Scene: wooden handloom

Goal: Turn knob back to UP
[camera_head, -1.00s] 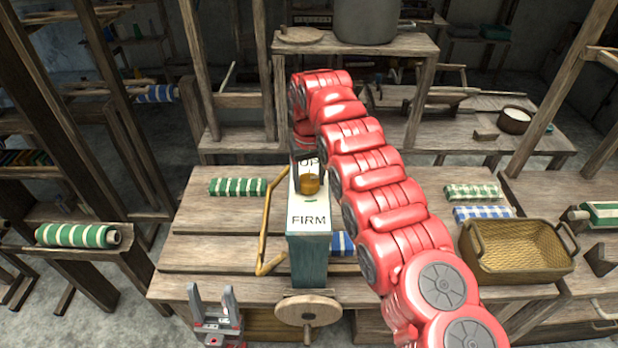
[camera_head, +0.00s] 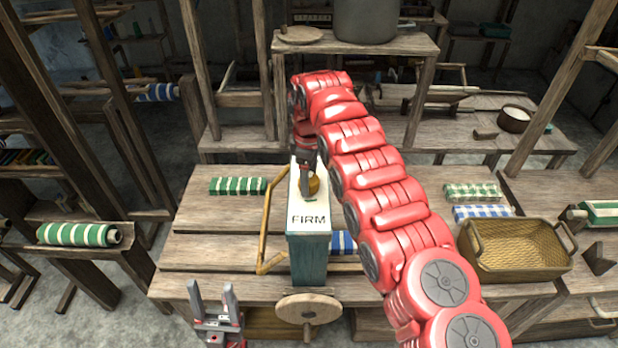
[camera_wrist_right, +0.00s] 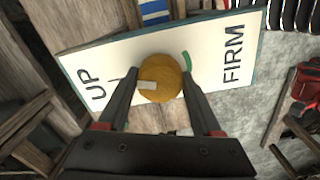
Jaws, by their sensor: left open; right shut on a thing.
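The round brass-coloured knob (camera_wrist_right: 168,88) sits on a white plate (camera_wrist_right: 215,78) marked UP and FIRM. In the right wrist view, a pale tab on the knob points to the UP side; a green mark lies on the FIRM side. My right gripper (camera_wrist_right: 160,97) is shut on the knob, one finger on each side. In the head view, my right gripper (camera_head: 307,190) comes down over the post (camera_head: 309,258) and partly hides the knob (camera_head: 315,184); the UP label is hidden there. My left gripper (camera_head: 213,294) is open and empty at the table's front edge.
A wooden wheel (camera_head: 308,309) is on the front below the post. A bent wooden bar (camera_head: 266,225) stands just left of the post. A wicker basket (camera_head: 515,250) and several cloth rolls lie on the tables. My red right arm covers the middle right.

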